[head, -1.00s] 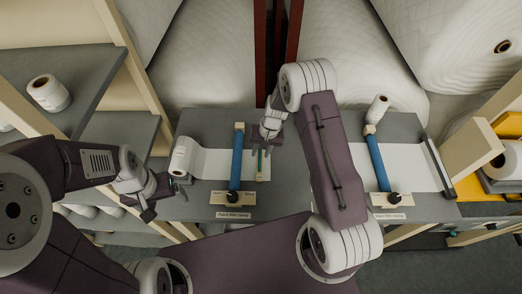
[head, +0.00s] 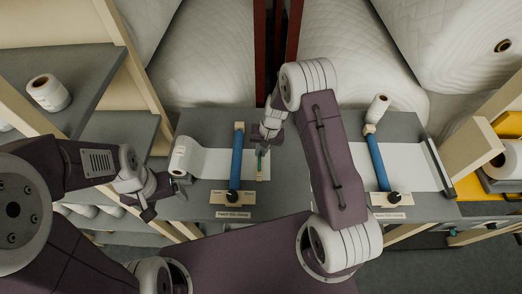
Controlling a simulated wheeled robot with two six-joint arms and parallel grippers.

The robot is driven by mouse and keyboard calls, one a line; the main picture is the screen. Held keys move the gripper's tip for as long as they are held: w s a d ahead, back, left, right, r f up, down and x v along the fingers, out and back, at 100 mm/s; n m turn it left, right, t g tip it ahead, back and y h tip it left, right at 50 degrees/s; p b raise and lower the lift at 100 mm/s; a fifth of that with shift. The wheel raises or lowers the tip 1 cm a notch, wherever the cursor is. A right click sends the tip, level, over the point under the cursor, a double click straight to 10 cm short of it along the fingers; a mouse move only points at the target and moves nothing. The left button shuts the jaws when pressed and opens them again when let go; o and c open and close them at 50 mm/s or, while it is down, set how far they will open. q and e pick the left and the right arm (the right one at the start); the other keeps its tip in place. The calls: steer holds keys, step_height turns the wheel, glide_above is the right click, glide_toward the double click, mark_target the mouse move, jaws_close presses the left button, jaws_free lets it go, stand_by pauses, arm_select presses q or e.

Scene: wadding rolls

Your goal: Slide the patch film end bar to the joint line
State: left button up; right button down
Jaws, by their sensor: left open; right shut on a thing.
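The patch film (head: 212,163) runs as a white strip from a roll (head: 181,158) at the left of the grey bench, under a blue clamp bar (head: 236,165). Its pale end bar (head: 262,173) lies crosswise at the strip's right end, with a small green part on it. My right gripper (head: 263,148) reaches down over the end bar and is shut on it; the arm partly hides the fingers. My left gripper (head: 153,206) is open and empty, left of the bench's front left corner. The joint line cannot be made out.
A second blue clamp bar (head: 377,162) crosses another white film (head: 405,167) on the right of the bench (head: 290,190). A small roll (head: 377,108) stands behind it. Label plates (head: 233,214) lie along the front edge. Large wadding rolls (head: 205,60) fill the back.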

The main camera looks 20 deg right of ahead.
steer(key=shift+d, duration=0.1)
stand_by(0.7)
steer(key=shift+d, duration=0.35)
steer(key=b, duration=0.4)
glide_above(300, 162)
steer(key=a, duration=0.2)
steer(key=shift+w+d, duration=0.25)
steer(key=shift+w, duration=0.05)
steer(key=shift+s+d, duration=0.1)
steer(key=shift+d, duration=0.4)
steer(key=c, duration=1.6)
jaws_free()
steer(key=shift+o, duration=0.7)
steer(key=shift+s+d, duration=0.1)
steer(key=shift+d, duration=0.1)
